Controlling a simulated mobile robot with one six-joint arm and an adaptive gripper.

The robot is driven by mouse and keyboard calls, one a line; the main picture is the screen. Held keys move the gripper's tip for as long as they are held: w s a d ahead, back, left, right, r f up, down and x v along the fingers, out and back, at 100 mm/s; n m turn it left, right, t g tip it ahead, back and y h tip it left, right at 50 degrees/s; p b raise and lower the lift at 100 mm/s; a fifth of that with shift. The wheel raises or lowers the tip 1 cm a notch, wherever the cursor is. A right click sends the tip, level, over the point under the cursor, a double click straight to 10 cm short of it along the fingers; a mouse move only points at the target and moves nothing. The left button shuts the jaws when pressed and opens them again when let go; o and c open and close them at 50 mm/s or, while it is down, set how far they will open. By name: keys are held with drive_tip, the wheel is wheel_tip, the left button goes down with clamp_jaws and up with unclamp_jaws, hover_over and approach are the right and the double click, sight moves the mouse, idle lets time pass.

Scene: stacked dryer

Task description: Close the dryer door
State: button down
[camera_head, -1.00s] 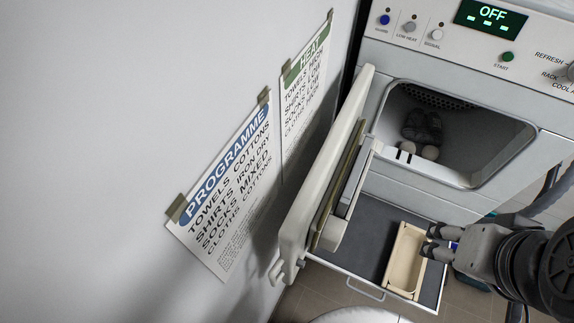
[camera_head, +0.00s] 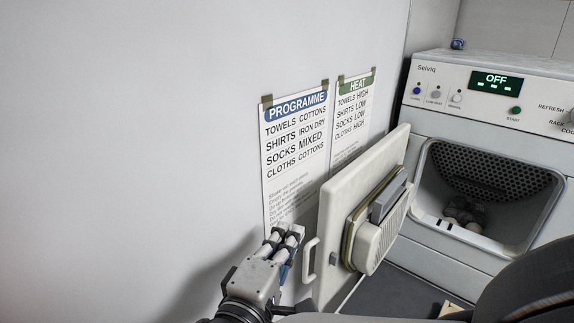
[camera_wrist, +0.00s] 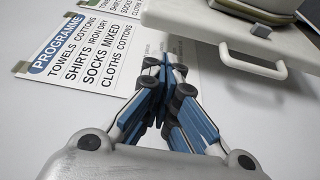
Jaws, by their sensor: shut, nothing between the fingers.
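The dryer (camera_head: 490,140) stands at the right in the head view, with its display reading OFF. Its door (camera_head: 345,200) is swung open to the left, towards the wall. My gripper (camera_head: 287,236) is left of the door, between the handle and the wall. It is shut and empty, apart from the handle. In the wrist view my fingers (camera_wrist: 166,85) are together in the middle.
A programme sheet (camera_head: 296,140) and a heat sheet (camera_head: 350,120) are taped to the wall (camera_head: 150,120) behind the door. Dark and pale items (camera_head: 465,212) lie in the drum opening. A dark drawer or tray (camera_head: 415,285) shows below.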

drive_tip(key=p+x, duration=0.2)
drive_tip(key=x, duration=0.8)
drive_tip(key=shift+w, duration=0.4)
drive_tip(key=shift+s+f, duration=0.15)
